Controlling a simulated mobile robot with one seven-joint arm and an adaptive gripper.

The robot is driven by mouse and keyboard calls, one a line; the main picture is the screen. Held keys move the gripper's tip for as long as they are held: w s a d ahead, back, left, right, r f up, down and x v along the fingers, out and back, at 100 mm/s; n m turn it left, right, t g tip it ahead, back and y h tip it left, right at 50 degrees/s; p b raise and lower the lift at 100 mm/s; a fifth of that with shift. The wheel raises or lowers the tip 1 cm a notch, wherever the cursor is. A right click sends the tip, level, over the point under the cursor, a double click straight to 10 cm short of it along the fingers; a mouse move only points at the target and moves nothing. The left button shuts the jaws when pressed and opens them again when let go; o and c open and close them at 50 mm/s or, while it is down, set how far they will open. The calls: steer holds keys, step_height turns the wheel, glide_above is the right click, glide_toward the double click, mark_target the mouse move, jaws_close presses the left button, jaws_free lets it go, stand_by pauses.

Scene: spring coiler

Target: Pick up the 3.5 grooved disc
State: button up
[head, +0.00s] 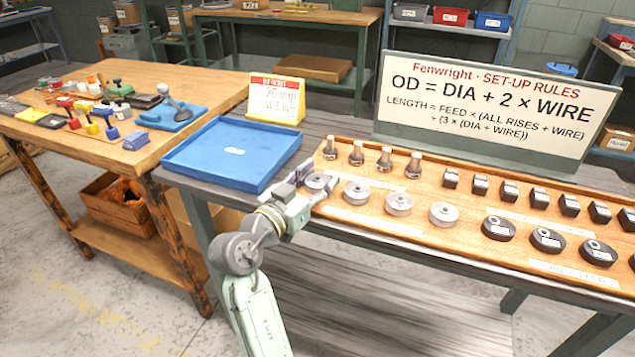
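A row of silver grooved discs lies along the left front of the wooden board (462,193). The leftmost disc (317,181) is at my gripper (316,181) and partly covered by it. The others, a second disc (356,193), a third disc (399,204) and a fourth disc (443,214), stand clear to its right. Their size marks are too small to read, so I cannot tell which one is the 3.5. My gripper reaches over the board's left end from the front. Whether its fingers touch the leftmost disc cannot be told.
Several black discs (547,239) continue the row rightward. Metal posts (385,160) and dark blocks (509,190) stand behind. An empty blue tray (210,176) lies left of the board. A rules sign (484,104) and a yellow card (276,99) stand at the back.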

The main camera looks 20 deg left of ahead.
steer(key=c, duration=0.9)
steer(key=shift+r, duration=0.2)
